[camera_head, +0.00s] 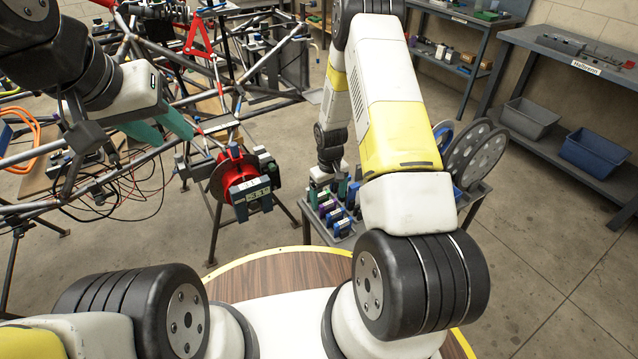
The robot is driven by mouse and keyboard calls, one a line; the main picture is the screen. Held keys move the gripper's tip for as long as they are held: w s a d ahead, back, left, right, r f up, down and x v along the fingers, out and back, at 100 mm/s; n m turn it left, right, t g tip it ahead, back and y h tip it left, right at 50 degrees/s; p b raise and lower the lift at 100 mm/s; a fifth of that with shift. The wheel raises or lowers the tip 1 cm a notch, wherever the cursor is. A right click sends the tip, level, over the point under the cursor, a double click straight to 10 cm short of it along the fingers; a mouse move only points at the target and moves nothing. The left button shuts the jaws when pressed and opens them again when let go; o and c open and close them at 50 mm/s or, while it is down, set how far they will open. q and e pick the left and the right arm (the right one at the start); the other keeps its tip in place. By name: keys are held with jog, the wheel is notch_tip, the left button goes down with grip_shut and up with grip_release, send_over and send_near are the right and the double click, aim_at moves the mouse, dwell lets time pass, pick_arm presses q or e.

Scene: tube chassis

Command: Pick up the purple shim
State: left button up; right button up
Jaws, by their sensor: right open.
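Several small blue, purple-looking, green and dark pieces (336,214) stand on a small grey stand in the middle of the view. I cannot single out the purple shim among them at this size. My right gripper (332,188) is at the end of the right arm, low over these pieces. It is open, small and partly hidden by the arm and the pieces.
The tube chassis (130,50) fills the left side, with loose black cables. A red reel (238,178) with attached boxes stands left of the stand. Large grey discs (480,155) stand at its right. Shelving with a grey bin (528,118) and blue bin (592,150) lines the right.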

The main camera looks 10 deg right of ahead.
aim_at(328, 202)
notch_tip(328, 202, down, 3)
jog(key=shift+f, duration=0.15)
jog(key=shift+c, duration=0.3)
jog(key=c, duration=1.4)
notch_tip(328, 202, up, 10)
jog(key=shift+r, duration=0.1)
jog(key=shift+a, duration=0.1)
